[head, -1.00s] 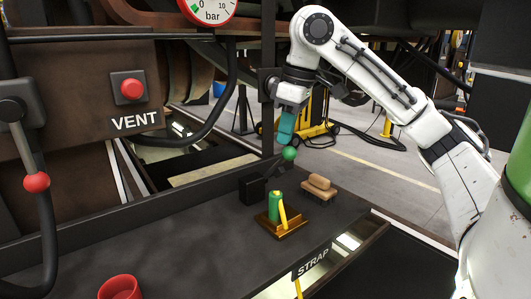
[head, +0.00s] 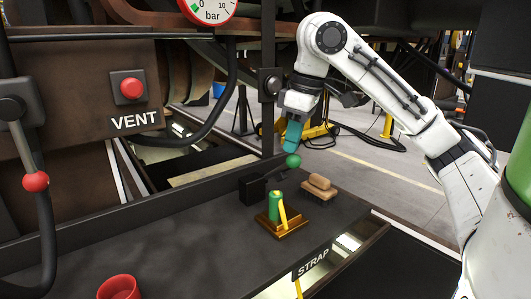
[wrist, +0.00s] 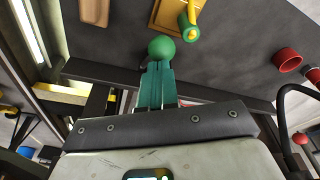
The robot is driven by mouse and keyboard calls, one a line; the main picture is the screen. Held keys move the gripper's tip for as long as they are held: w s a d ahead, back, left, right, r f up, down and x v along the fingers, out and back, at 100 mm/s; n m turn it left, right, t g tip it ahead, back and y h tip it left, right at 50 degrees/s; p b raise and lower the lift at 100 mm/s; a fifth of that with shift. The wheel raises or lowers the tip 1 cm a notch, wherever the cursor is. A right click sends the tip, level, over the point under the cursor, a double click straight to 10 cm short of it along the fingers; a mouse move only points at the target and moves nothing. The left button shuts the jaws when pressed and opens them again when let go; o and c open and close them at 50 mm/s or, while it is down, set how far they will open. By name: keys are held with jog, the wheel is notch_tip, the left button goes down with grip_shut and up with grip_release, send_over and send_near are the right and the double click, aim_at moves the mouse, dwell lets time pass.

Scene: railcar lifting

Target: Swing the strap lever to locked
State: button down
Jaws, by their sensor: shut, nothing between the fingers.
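The lever with the green ball knob (head: 293,161) rises from a black block (head: 252,189) on the dark bench and leans to the right. The knob also shows in the wrist view (wrist: 161,47). My gripper (head: 292,148) has teal fingers that are shut and empty. Their tips are right at the knob's upper side and look to be touching it. In the wrist view the shut fingers (wrist: 157,66) end at the ball. The STRAP label (head: 313,262) is on the bench's front edge. The lever's lower shaft is hard to make out.
A brass base (head: 270,230) with a green cylinder (head: 274,206) and yellow handle stands in front of the lever. A brush (head: 319,188) lies to its right. A red cup (head: 118,288) is at front left. A red-knobbed lever (head: 36,181) hangs at left.

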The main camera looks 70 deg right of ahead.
aim_at(298, 160)
jog(key=shift+s+a+f, duration=0.2)
jog(key=shift+s+f, duration=0.05)
jog(key=shift+s, duration=0.1)
jog(key=shift+f, duration=0.1)
jog(key=shift+s+a+f, duration=0.4)
jog(key=shift+s+f, duration=0.2)
jog(key=shift+s, duration=0.05)
jog(key=shift+f+b, duration=0.15)
jog(key=shift+b, duration=0.15)
jog(key=shift+s+a+f, duration=0.35)
jog(key=shift+s+f, duration=0.25)
jog(key=shift+f, duration=0.05)
dwell(0.4)
jog(key=shift+s+a+f+b, duration=0.15)
jog(key=shift+s+f+b, duration=0.1)
jog(key=shift+f+b, duration=0.15)
jog(key=shift+s+a+f+b, duration=0.15)
jog(key=shift+s+f+b, duration=0.1)
jog(key=shift+f, duration=0.4)
